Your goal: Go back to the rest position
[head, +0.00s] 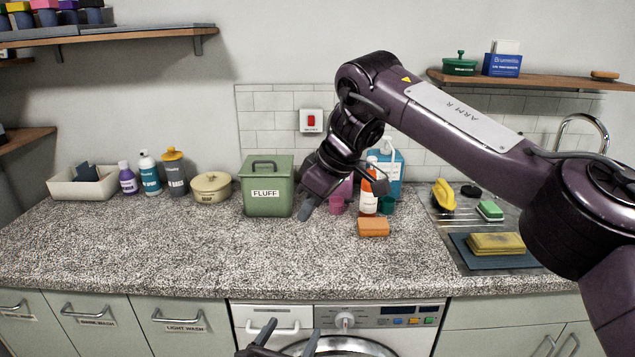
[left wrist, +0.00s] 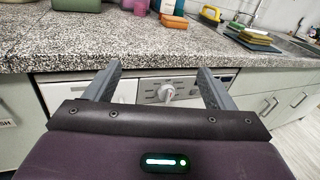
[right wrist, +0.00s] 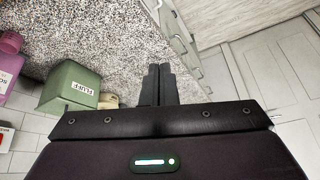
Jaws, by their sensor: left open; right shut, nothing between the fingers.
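My right gripper (head: 307,208) is shut and empty, above the countertop just right of the green FLUFF bin (head: 268,190). Its closed fingers (right wrist: 160,85) show in the right wrist view, with the bin (right wrist: 70,88) to their left. My right arm crosses the upper right of the head view. My left gripper (head: 290,338) is open and empty at the bottom of the head view, in front of the washing machine. In the left wrist view its spread fingers (left wrist: 160,85) frame the machine's dial, below the counter edge.
The speckled countertop (head: 140,245) is clear at front left. Bottles and a tin (head: 211,187) stand at the back left. A sink drainer (head: 465,225) lies right.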

